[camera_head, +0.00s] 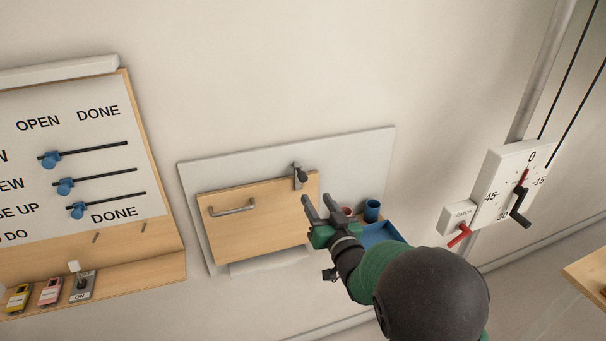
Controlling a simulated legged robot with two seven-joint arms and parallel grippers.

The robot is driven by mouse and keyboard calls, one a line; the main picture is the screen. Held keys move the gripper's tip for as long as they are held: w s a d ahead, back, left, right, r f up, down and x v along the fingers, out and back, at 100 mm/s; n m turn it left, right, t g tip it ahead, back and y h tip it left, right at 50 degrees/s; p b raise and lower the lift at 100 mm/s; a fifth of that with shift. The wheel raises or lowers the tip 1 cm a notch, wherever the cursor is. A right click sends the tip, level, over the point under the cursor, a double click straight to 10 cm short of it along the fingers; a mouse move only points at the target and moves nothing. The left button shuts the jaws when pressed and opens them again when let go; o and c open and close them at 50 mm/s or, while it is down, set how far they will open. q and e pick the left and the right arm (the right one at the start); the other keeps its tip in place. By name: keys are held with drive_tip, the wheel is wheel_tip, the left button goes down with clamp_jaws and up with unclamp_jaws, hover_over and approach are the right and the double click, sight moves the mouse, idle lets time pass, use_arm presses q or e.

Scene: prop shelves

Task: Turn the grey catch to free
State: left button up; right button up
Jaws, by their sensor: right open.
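The grey catch (298,172) is mounted at the top edge of a wooden flap (255,222), near its right end. It is a small upright grey piece with a dark knob at its lower right. The flap has a grey bar handle at upper left and lies flat against a pale grey wall panel (235,165). My right gripper (315,200) is open and empty. Its two fingers point up toward the catch, a little below and right of it in the picture, with a visible gap. The gripper covers the flap's lower right part. My left gripper is not in view.
A blue cup (371,210), a red cup (348,211) and a blue tray (381,234) sit right behind my right gripper. A white dial box (502,187) with a crank and a box with a red lever (459,236) are farther right. A board (75,165) with blue sliders hangs left.

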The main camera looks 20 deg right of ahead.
sight(304, 180)
drive_tip(key=w, duration=0.3)
drive_tip(key=w+p, duration=0.1)
drive_tip(key=w, duration=0.3)
drive_tip(key=w+p, duration=0.1)
drive_tip(key=w, duration=0.3)
drive_tip(key=shift+w+a+f, duration=0.1)
drive_tip(key=shift+a+f, duration=0.05)
drive_tip(key=shift+f, duration=0.15)
drive_tip(key=shift+w+r, duration=0.1)
drive_tip(key=shift+w, duration=0.35)
drive_tip(key=shift+w, duration=0.1)
drive_tip(key=shift+c, duration=0.2)
clamp_jaws()
